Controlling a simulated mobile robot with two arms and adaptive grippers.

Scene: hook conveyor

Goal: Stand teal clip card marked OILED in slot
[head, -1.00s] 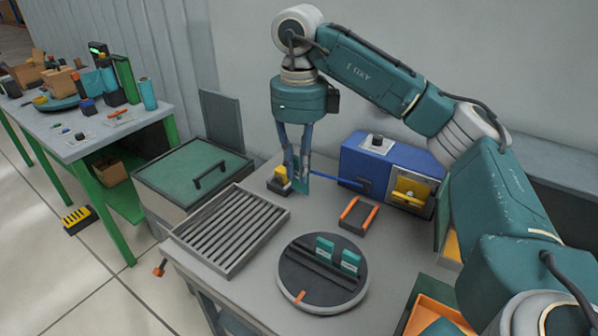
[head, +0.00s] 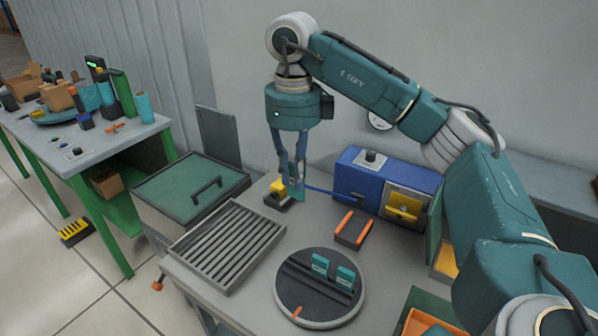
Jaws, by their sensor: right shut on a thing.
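My right gripper (head: 293,185) points down over the back of the grey table. It is shut on a teal card (head: 297,194), which hangs upright between the fingertips. Any lettering on it is too small to read. The card is beside a yellow-topped black block and near a blue rod; I cannot tell whether it touches them. A round dark turntable (head: 300,305) with straight grooves sits at the table's front. Two teal cards with pale marks, one (head: 319,264) and another (head: 345,277), stand upright in a groove there. My left gripper is not in view.
A grey slatted rack (head: 228,245) lies left of the turntable. An orange-handled dark holder (head: 353,231) stands behind it. A blue machine (head: 362,178) with a yellow-handled front is at the back right. A green-lidded box (head: 190,190) is left. An orange tray (head: 425,322) is front right.

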